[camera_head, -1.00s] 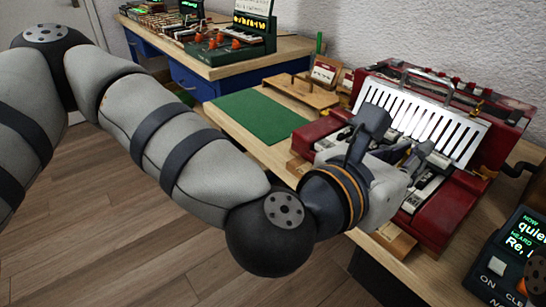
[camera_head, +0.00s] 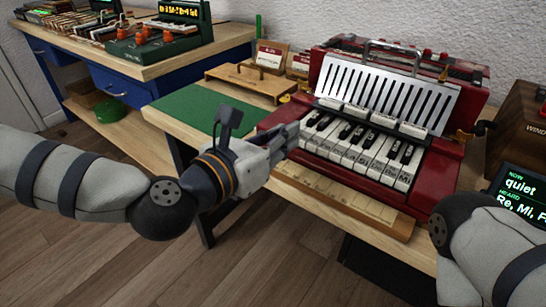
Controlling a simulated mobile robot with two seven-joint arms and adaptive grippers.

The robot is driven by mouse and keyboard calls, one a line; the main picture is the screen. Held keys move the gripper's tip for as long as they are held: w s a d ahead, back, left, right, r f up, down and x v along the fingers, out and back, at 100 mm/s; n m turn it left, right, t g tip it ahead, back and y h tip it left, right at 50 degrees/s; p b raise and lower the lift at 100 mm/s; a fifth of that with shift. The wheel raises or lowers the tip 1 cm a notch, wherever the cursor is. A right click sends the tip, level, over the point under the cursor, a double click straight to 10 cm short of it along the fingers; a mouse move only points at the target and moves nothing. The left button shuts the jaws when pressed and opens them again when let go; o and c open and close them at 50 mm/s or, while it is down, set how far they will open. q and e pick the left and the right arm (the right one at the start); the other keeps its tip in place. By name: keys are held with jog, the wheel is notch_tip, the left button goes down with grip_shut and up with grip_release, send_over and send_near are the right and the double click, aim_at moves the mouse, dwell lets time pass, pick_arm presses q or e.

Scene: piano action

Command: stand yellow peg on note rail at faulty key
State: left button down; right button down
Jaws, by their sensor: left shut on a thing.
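My left gripper (camera_head: 290,134) is at the left end of the white and black keys (camera_head: 365,145) of the red instrument. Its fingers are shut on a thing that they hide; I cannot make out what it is. I cannot pick out the yellow peg for certain. A small yellow thing (camera_head: 285,99) shows by the left side of the red instrument (camera_head: 440,185). A pale wooden rail (camera_head: 345,197) runs along the front below the keys; I cannot tell whether it is the note rail. No peg shows standing on it. My right gripper is out of view.
A slotted metal panel (camera_head: 385,87) leans up behind the keys. A green mat (camera_head: 200,110) lies clear on the bench at left. Behind it stands a wooden rack (camera_head: 250,80). A display (camera_head: 520,190) reads "quiet" at right, near my right arm.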

pick_arm(q)
jog(key=f, duration=0.1)
jog(key=w+a+f, duration=0.1)
jog(key=f, duration=0.1)
jog(key=w+f, duration=0.1)
jog(key=f, duration=0.1)
jog(key=shift+a+f+b, duration=0.15)
jog(key=shift+b, duration=0.25)
jog(key=shift+f, duration=0.15)
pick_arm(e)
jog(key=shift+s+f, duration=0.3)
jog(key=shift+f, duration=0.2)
pick_arm(q)
jog(key=shift+f, duration=0.25)
jog(key=c, duration=1.6)
grip_release()
jog(key=shift+c, duration=0.2)
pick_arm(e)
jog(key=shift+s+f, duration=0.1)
pick_arm(q)
jog(key=shift+r, duration=0.2)
